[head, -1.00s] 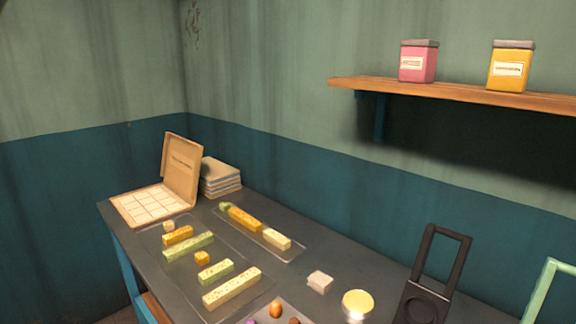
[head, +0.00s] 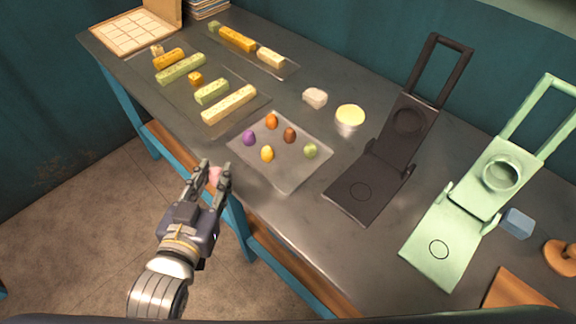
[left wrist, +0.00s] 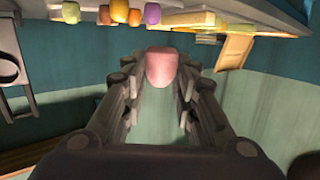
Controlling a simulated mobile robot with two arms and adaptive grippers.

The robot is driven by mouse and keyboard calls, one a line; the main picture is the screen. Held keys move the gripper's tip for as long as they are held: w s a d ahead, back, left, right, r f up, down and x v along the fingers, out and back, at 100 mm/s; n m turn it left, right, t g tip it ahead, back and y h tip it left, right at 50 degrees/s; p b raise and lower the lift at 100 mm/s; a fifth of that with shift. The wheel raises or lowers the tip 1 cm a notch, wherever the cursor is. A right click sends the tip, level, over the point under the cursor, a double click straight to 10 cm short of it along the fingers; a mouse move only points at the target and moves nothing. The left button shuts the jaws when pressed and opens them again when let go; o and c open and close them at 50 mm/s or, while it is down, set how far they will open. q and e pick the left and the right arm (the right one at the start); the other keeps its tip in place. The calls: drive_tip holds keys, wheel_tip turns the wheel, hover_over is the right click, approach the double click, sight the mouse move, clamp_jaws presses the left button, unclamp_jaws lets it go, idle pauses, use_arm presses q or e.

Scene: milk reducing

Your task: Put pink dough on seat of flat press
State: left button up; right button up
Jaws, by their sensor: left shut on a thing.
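The pink dough (head: 214,176) is a small rounded lump between the fingers of my left gripper (head: 216,170). The gripper is shut on it, in front of the table's near edge. The dough also shows between the fingertips in the left wrist view (left wrist: 161,68). Two open hinged presses stand on the right of the table, a black one (head: 372,172) and a pale green one (head: 455,232). Each has a flat lower plate marked with a circle, no dough on it, and a raised handle frame. My right gripper is not in view.
A clear tray (head: 290,178) with several coloured dough balls lies between my gripper and the black press. A white lump (head: 315,97) and a round yellow-topped tin (head: 350,118) stand behind it. A blue block (head: 517,222) sits right of the green press. The front table strip is clear.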

use_arm(q)
drive_tip(key=s+d+f+m+h, duration=0.2)
drive_tip(key=s+d+h, duration=0.1)
drive_tip(key=s+d, duration=0.4)
drive_tip(key=shift+s+d+f+g+h, duration=0.15)
drive_tip(key=shift+s+f+g+h, duration=0.05)
drive_tip(key=shift+s+g+h, duration=0.25)
drive_tip(key=p, duration=0.3)
hover_over(286, 180)
drive_tip(key=s, duration=0.1)
drive_tip(key=shift+a+f, duration=0.3)
drive_tip(key=shift+f, duration=0.35)
drive_tip(key=shift+w+d+f+y+p, duration=0.2)
drive_tip(key=shift+w+f, duration=0.1)
drive_tip(key=shift+f, duration=0.3)
drive_tip(key=shift+w+d+f+y+p, duration=0.1)
drive_tip(key=shift+w+f+p, duration=0.15)
drive_tip(key=shift+f, duration=0.75)
drive_tip(key=shift+s, duration=0.1)
drive_tip(key=shift+f, duration=0.1)
